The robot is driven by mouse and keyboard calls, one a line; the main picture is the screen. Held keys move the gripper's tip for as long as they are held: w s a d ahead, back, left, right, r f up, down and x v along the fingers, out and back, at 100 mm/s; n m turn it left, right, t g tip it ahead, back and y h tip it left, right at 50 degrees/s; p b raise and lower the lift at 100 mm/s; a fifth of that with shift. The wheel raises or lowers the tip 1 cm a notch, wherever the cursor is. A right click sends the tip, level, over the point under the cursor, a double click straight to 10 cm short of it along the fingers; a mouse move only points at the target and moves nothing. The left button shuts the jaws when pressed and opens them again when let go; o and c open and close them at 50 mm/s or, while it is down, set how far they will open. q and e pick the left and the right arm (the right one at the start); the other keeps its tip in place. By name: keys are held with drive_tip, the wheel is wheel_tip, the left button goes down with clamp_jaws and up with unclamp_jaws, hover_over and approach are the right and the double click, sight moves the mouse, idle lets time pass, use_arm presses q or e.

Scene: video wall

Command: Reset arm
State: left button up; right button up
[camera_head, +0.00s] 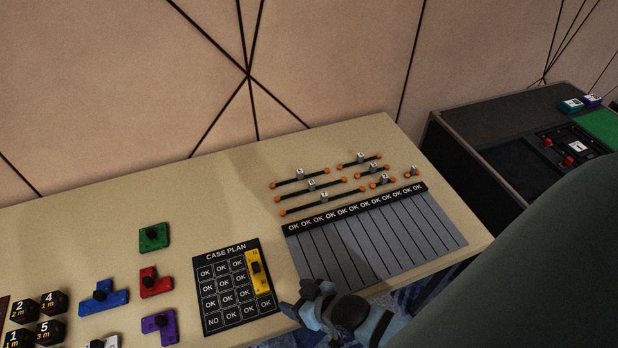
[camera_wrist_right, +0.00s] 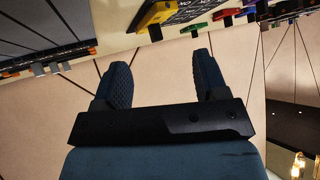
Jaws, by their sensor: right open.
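My right gripper (camera_head: 292,298) is at the table's front edge in the head view, beside the lower right corner of the case plan board (camera_head: 222,312). In the right wrist view its two dark fingers (camera_wrist_right: 161,68) stand apart with nothing between them. A yellow piece with a black knob (camera_head: 257,271) lies over the right column of the board. It also shows at the top of the right wrist view (camera_wrist_right: 158,14), apart from the fingers. My left gripper is not in view.
Green (camera_head: 154,237), red (camera_head: 155,282), blue (camera_head: 103,297) and purple (camera_head: 160,326) pieces lie left of the board. Numbered black blocks (camera_head: 52,304) stand farther left. A grey striped panel (camera_head: 375,240) and black bars with orange ends (camera_head: 322,196) lie right. A dark cabinet (camera_head: 480,190) stands beyond.

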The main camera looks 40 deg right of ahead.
drive_tip(key=shift+s+d+r+n+t, duration=0.15)
drive_tip(key=shift+s+d+n+t, duration=0.1)
drive_tip(key=shift+s+d, duration=0.25)
drive_tip(key=shift+s+d+r+n+t, duration=0.15)
drive_tip(key=shift+s+d+t, duration=0.15)
drive_tip(key=shift+s, duration=0.2)
